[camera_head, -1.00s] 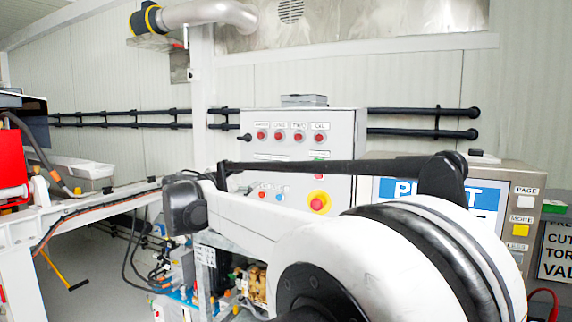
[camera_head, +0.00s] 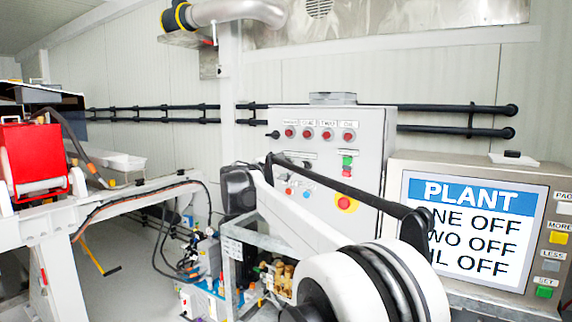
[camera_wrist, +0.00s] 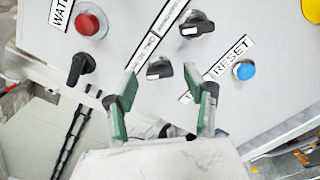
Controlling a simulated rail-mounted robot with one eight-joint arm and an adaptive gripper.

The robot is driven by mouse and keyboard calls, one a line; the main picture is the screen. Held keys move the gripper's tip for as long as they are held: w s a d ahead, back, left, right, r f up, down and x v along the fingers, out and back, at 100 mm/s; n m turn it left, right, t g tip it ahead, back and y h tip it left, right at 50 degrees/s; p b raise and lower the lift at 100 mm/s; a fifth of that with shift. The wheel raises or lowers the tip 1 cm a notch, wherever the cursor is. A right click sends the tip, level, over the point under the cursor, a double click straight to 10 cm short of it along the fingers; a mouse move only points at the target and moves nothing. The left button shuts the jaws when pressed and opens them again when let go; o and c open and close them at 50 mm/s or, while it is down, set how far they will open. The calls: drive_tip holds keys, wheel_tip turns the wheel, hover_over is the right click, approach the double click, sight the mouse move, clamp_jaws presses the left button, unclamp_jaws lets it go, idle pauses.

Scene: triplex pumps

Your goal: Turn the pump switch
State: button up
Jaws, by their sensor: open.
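The grey control cabinet (camera_head: 375,145) stands ahead in the head view, with red buttons along its top and my arm crossing its lower front. In the wrist view its panel (camera_wrist: 250,110) fills the frame. Several black rotary switches show there: one at the side (camera_wrist: 80,68), one higher up (camera_wrist: 196,24) and one in the middle (camera_wrist: 160,70). I cannot tell which is the pump switch. My gripper (camera_wrist: 163,95) is open, its green-padded fingers on either side of and below the middle switch. No contact is visible. Its fingertips are hidden in the head view.
On the panel are a red button (camera_wrist: 90,22) and a blue reset button (camera_wrist: 244,69). A red and yellow stop button (camera_head: 346,203) sits low on the cabinet. A screen reading PLANT (camera_head: 470,230) stands at right. A white frame (camera_head: 130,200) stands at left.

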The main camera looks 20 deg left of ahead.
drive_tip(key=shift+w+d, duration=0.2)
drive_tip(key=shift+w, duration=0.65)
drive_tip(key=c, duration=1.1)
